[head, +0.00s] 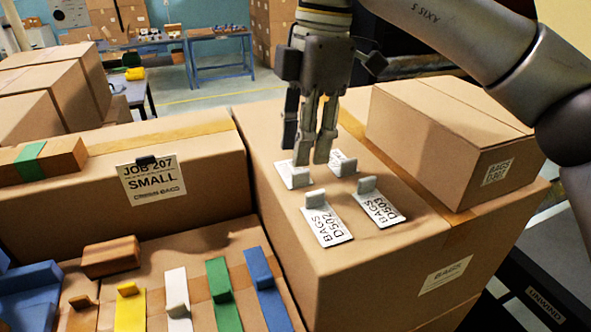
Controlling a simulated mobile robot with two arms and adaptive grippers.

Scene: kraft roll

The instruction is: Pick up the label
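Several white labels with grey upright grip tabs lie on top of a large cardboard box (371,279). The label D502 (328,230) and the label D503 (382,213) lie nearest me. Another label (285,172) lies behind them on the left, and one more (349,160) behind on the right; their print is not readable. My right gripper (309,158) points down just above and behind the back left label. Its fingers are apart, with nothing seen between them. I cannot tell whether a fingertip touches that label's tab. My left gripper is not in view.
A smaller closed carton (420,130) stands on the box's right side. A box with a JOB 207 SMALL sign (152,180) stands at left. In front are yellow, white, green and blue strips (268,290) and a brown block (110,257).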

